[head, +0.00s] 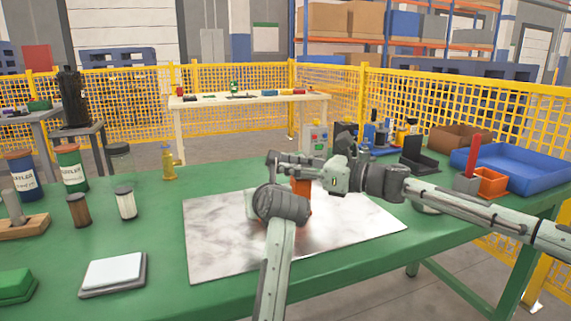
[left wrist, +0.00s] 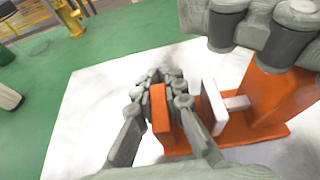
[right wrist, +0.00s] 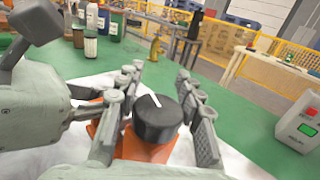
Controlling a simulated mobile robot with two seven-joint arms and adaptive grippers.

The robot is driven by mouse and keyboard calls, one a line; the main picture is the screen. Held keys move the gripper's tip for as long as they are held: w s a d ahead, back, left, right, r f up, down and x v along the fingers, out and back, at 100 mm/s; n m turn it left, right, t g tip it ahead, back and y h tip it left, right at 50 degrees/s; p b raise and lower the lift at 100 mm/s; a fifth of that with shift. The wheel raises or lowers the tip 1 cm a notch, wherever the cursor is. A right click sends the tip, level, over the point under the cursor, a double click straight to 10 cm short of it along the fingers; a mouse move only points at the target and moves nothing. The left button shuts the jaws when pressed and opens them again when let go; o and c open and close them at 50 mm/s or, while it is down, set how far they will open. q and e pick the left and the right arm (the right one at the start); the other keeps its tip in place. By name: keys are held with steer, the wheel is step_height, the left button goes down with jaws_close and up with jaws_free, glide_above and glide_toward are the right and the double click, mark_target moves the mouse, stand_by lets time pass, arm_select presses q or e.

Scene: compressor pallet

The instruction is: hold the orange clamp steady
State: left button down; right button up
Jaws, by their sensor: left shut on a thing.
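The orange clamp (head: 302,187) stands on a pale metal sheet (head: 215,240) on the green table, mostly hidden by my arms in the head view. In the left wrist view, its upright orange plate (left wrist: 160,108) is between the fingers of my left gripper (left wrist: 160,95), which is shut on it. A white pad on a short rod (left wrist: 214,106) faces that plate from the clamp's taller orange block (left wrist: 270,98). In the right wrist view, a black round knob (right wrist: 157,119) tops the clamp. My right gripper (right wrist: 158,100) is open, with one finger either side of the knob.
Filter jars (head: 70,168), small cylinders (head: 126,203) and a white pad (head: 113,271) stand on the left of the table. A blue tray (head: 520,168), an orange bin (head: 491,182) and bottles stand at the right. A brass fitting (head: 168,163) is behind the sheet.

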jaws_close()
steer(key=shift+g, duration=0.3)
steer(key=shift+s+a+r+n+g+y, duration=0.1)
steer(key=shift+n+g+y, duration=0.3)
steer(key=shift+n+g, duration=0.35)
steer(key=shift+s+n+g+y, duration=0.2)
steer(key=shift+n+g, duration=0.5)
steer(key=shift+g, duration=0.35)
steer(key=shift+s+n+g+y, duration=0.1)
steer(key=shift+s+n+g, duration=0.1)
steer(key=shift+n+g, duration=1.05)
steer(key=shift+g, duration=0.65)
steer(key=shift+r+g, duration=0.1)
steer(key=shift+g, duration=0.2)
steer(key=shift+s+n+g, duration=0.1)
steer(key=shift+n+g, duration=0.2)
steer(key=shift+g, duration=0.1)
steer(key=shift+s+g, duration=0.3)
